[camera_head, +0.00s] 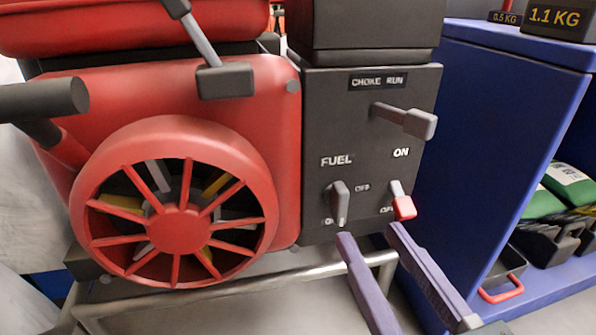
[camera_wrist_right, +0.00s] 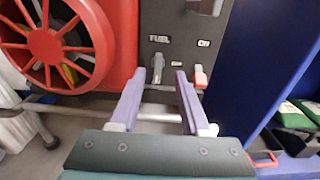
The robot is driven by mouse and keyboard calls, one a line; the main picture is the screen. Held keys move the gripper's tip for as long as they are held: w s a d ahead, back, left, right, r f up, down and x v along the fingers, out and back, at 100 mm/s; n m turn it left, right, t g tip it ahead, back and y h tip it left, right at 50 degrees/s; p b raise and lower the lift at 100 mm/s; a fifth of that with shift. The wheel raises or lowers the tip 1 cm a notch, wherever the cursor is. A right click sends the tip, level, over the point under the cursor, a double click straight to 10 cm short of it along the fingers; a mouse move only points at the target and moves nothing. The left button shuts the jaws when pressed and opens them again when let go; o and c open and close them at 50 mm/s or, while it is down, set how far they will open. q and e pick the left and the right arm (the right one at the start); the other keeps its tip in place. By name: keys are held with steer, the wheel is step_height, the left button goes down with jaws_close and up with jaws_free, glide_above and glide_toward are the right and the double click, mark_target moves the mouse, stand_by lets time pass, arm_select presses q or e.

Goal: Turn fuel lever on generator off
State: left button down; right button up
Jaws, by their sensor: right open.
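The generator (camera_head: 375,80) has a dark control panel beside its red fan housing. The dark fuel lever (camera_head: 339,203) sits below the FUEL label and points down, towards a partly hidden label; OFF is printed to its upper right. In the right wrist view the lever (camera_wrist_right: 157,70) appears between the fingertips. My right gripper (camera_head: 369,235) is open and empty, coming from below with its purple fingers apart. Its tips are just below the lever, and I see no clear contact. In the wrist view the gripper (camera_wrist_right: 159,75) points at the panel. My left gripper is not in view.
A red-tipped switch (camera_head: 403,203) is close right of the fuel lever, near the right fingertip. A choke lever (camera_head: 405,118) sticks out above. A metal frame tube (camera_head: 240,290) runs below the panel. A blue cabinet (camera_head: 490,130) stands at the right.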

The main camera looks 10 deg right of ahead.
mark_target(345, 199)
steer(key=w, duration=0.4)
steer(key=w+b, duration=0.1)
steer(key=w, duration=0.2)
steer(key=shift+a, duration=0.35)
steer(key=shift+w+d, duration=0.1)
steer(key=shift+w, duration=0.05)
jaws_close()
